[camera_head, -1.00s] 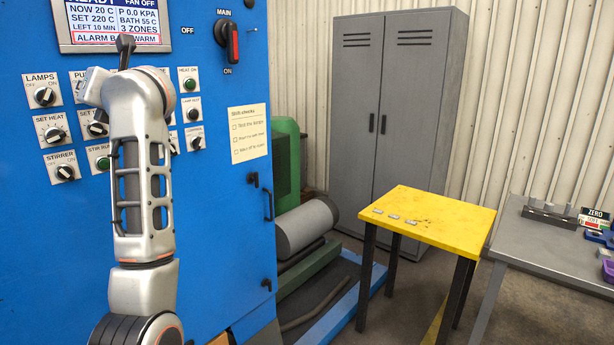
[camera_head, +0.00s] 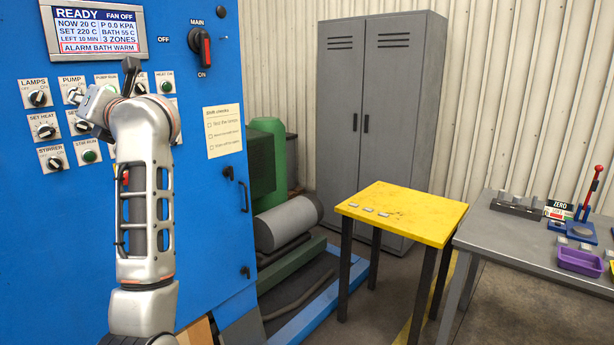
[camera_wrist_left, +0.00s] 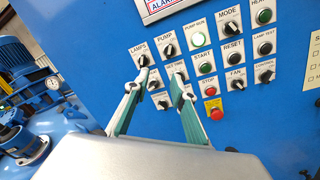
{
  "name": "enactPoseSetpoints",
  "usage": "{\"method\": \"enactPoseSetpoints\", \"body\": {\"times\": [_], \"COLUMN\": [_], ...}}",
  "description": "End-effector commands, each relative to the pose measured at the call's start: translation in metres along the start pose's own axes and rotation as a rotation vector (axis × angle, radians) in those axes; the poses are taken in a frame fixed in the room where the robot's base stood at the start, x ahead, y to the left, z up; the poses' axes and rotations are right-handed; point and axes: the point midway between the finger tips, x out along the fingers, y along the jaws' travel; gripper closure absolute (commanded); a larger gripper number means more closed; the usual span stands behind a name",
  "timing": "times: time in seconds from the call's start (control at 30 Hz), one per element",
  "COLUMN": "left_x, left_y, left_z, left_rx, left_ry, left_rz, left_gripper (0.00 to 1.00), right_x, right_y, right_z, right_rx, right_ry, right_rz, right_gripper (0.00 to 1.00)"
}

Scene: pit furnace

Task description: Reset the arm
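My left arm (camera_head: 145,215) rises in front of the blue control panel (camera_head: 215,180). My left gripper (camera_wrist_left: 161,82) is open and empty, its two green-lined fingers apart. In the wrist view the fingertips overlap the area below the LAMPS knob (camera_wrist_left: 143,60) and PUMP knob (camera_wrist_left: 168,47); contact with the panel cannot be told. In the head view, my arm and hand hide part of the knob rows. The display (camera_head: 100,32) reads READY, FAN OFF, ALARM BATH WARM. My right gripper is not in view.
A yellow table (camera_head: 405,212) with small metal pieces stands right of the panel. A grey bench (camera_head: 510,235) at the right holds a purple tray (camera_head: 580,261) and a red-handled tool (camera_head: 590,190). A grey cabinet (camera_head: 385,120) stands behind. A red emergency button (camera_wrist_left: 214,109) is near the fingers.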

Motion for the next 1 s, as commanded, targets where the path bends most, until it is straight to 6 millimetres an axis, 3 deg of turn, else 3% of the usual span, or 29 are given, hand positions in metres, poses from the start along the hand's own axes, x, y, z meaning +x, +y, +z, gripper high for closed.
{"method": "enactPoseSetpoints", "body": {"times": [0.03,0.27,0.47,0.57,0.77,1.0], "left_x": [0.002,-0.006,-0.040,-0.067,-0.134,-0.221], "left_y": [-0.002,-0.007,-0.039,-0.068,-0.150,-0.243], "left_z": [-0.014,-0.058,-0.096,-0.115,-0.171,-0.277], "left_rx": [0.048,0.305,0.663,0.857,1.254,1.666], "left_ry": [-0.005,-0.090,-0.266,-0.388,-0.675,-1.027], "left_rz": [0.041,0.242,0.419,0.474,0.499,0.406], "left_gripper": [0.75,0.75,0.75,0.75,0.75,0.75], "right_x": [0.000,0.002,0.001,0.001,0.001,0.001], "right_y": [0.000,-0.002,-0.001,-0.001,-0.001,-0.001], "right_z": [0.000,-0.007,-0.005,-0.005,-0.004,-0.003], "right_rx": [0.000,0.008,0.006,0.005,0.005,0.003], "right_ry": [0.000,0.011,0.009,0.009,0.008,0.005], "right_rz": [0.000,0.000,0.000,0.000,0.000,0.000], "right_gripper": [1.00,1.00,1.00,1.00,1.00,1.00]}}
